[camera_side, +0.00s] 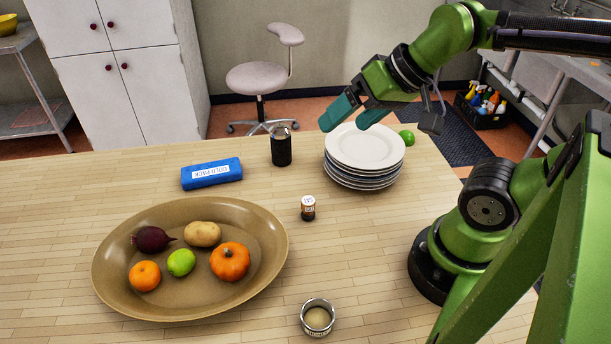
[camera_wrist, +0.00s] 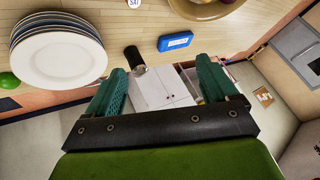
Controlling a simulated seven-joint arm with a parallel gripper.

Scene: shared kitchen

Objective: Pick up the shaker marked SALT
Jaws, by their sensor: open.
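The small shaker (camera_side: 308,208) stands upright on the table, just left of and nearer than the plate stack. It has a dark brown body and a white top with small lettering. In the wrist view only its white lettered top (camera_wrist: 134,3) shows, cut off by the upper edge. My gripper (camera_side: 353,117) is open and empty, with teal fingers, raised above the far side of the plates. It is well apart from the shaker. Both fingers also show in the wrist view, pointing away from the shaker.
A black cylindrical container (camera_side: 281,150) and a blue pack (camera_side: 211,174) stand left. A brown platter (camera_side: 115,294) holds produce. An open can (camera_side: 318,319) stands at the front.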

